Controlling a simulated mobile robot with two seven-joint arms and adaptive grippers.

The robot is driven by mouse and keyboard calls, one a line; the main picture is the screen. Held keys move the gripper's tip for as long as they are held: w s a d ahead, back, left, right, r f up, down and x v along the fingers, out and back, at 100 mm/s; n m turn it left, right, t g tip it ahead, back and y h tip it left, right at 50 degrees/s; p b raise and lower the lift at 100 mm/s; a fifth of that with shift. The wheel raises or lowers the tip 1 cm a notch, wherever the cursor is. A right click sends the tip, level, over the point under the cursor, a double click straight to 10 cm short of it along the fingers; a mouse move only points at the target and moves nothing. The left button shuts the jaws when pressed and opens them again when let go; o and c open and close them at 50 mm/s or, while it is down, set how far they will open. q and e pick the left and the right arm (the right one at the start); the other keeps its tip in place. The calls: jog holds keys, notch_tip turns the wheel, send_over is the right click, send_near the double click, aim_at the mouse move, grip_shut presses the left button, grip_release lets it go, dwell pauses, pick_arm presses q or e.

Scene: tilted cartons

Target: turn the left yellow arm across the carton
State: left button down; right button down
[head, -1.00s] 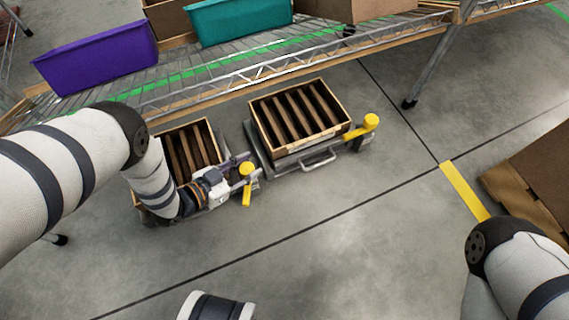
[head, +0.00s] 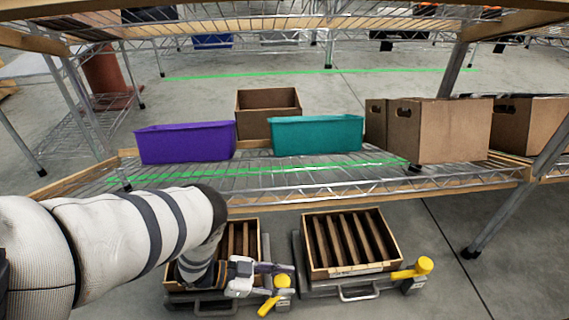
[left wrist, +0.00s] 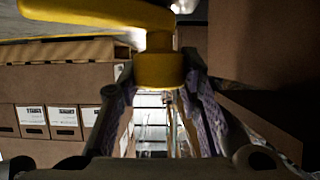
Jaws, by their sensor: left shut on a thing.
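The left yellow arm (head: 269,304) has a round knob (head: 283,281) and points down and left, away from the left carton (head: 241,238). My left gripper (head: 287,270) is shut on the yellow arm at its knob end. In the left wrist view the yellow arm (left wrist: 95,14) runs out to the left above the fingers, and its round yellow part sits between them. The left carton is an open, slatted wooden box, partly hidden behind my left arm. My right gripper is in neither current view.
A second slatted carton (head: 350,268) stands to the right with its own yellow arm (head: 408,271), which points left along its front. Above, a wire shelf (head: 330,188) carries a purple bin (head: 185,143), a teal bin (head: 318,136) and brown boxes (head: 448,132).

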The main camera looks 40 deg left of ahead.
pick_arm(q)
jog(key=shift+s+f, duration=0.1)
jog(key=shift+s, duration=0.05)
jog(key=c, duration=1.4)
grip_release()
jog(key=shift+o, duration=0.2)
